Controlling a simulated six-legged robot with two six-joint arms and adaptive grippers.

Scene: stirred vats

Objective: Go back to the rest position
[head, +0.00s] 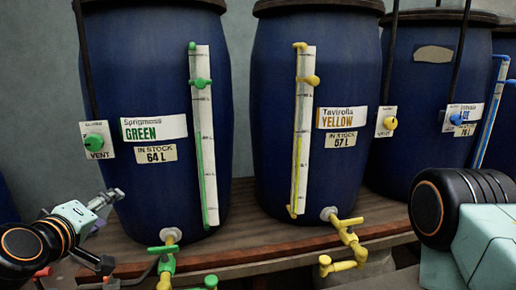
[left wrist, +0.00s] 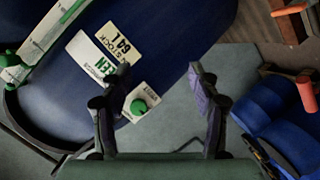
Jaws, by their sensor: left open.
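My left gripper (head: 114,229) is at the lower left of the head view, in front of the blue vat labelled GREEN (head: 150,70). Its two fingers are spread apart with nothing between them. The left wrist view shows the same open fingers (left wrist: 159,70), with the vat's green vent knob (left wrist: 139,106) and GREEN label (left wrist: 92,57) beyond and left of them. My right arm shows at the lower right of the head view, but its gripper is outside the frame.
The vat labelled YELLOW (head: 275,100) and another blue vat (head: 415,110) stand to the right on a wooden shelf (head: 250,238). A green tap (head: 167,255) and a yellow tap (head: 345,240) stick out in front. A red-orange cylinder (left wrist: 306,92) shows right in the wrist view.

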